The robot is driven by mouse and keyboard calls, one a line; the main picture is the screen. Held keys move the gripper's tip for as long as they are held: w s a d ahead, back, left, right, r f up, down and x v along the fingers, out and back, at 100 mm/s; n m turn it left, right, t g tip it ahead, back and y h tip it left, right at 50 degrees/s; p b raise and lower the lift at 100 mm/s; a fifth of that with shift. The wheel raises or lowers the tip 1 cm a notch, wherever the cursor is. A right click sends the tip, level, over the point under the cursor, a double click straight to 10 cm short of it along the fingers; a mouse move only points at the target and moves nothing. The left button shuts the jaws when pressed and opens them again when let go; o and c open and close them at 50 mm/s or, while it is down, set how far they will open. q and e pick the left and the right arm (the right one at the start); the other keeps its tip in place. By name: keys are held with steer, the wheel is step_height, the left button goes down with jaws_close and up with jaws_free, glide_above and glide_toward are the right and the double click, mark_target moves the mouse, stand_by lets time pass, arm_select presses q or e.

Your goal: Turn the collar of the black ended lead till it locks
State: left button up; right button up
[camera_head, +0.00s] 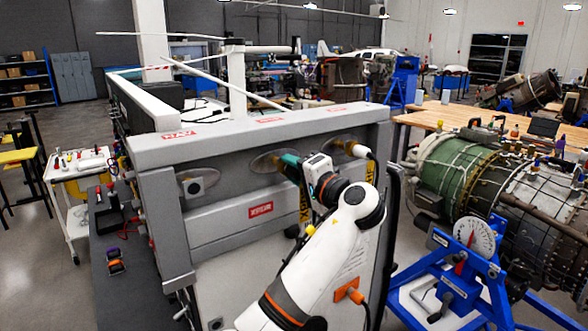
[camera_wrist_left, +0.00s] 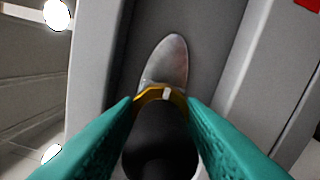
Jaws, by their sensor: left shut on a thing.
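My left gripper (camera_head: 287,160) is at the middle round plate (camera_head: 264,162) on the grey panel. In the left wrist view my left gripper (camera_wrist_left: 161,102) has its teal fingers shut on the black end of the lead (camera_wrist_left: 160,142), one on each side. A gold collar (camera_wrist_left: 178,97) with a pale mark on it sits around the front of the black end. It lies against or just in front of the metal plate (camera_wrist_left: 168,62); whether the collar is locked I cannot tell. In the head view the lead's end is hidden by the gripper. My right gripper is not in view.
A pale plug with a black cable (camera_head: 358,150) sits at the panel's right plate. A square fitting (camera_head: 196,185) sits at the left plate. A blue turbine stand (camera_head: 450,265) with a dial stands right. A white tool cart (camera_head: 78,165) stands left.

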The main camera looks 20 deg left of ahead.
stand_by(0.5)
arm_select(q)
steer(key=o, duration=1)
steer(key=shift+d, duration=0.1)
steer(key=shift+s+d+f+b, duration=0.15)
steer(key=shift+s+d+b, duration=0.2)
steer(key=shift+b, duration=0.1)
steer(key=shift+b+v, duration=2.95)
steer(key=shift+v, duration=2.6)
steer(key=shift+w, duration=0.1)
